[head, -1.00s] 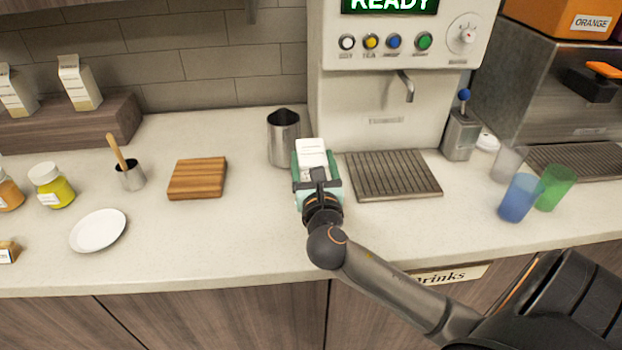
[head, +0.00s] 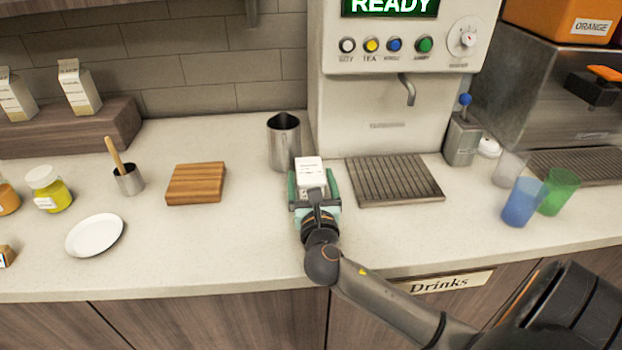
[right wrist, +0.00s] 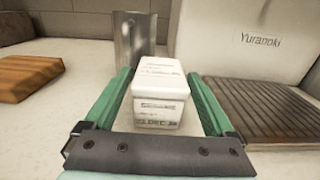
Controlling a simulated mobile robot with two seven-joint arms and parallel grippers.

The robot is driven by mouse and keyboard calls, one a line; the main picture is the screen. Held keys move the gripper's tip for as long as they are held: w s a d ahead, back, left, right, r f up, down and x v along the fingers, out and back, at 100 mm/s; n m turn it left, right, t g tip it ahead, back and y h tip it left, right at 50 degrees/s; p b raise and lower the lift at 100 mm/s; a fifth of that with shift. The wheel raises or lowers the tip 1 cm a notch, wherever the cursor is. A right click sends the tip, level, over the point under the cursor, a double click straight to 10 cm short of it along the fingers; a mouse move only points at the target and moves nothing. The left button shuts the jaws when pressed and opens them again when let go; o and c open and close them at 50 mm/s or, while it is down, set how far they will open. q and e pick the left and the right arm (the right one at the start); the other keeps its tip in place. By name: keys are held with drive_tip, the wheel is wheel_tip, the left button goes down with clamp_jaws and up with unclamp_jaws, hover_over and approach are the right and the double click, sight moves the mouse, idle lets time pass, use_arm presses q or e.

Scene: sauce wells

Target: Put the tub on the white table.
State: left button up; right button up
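The tub is a small white box-like container (head: 309,170) with printing on its faces. It is between the two green fingers of my right gripper (head: 313,187), in front of the metal jug. The right wrist view also shows the tub (right wrist: 160,92) between the fingers (right wrist: 160,100), one on each side. My left gripper is out of view. No separate white table shows.
The pale counter (head: 240,245) is clear in front. A metal jug (head: 284,142) stands behind the tub, a drip tray (head: 395,180) to the right, and a wooden board (head: 196,184) to the left. Blue (head: 522,203) and green cups (head: 558,192) stand far right.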

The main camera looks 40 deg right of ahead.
drive_tip(key=shift+o, duration=0.6)
drive_tip(key=shift+r, duration=0.1)
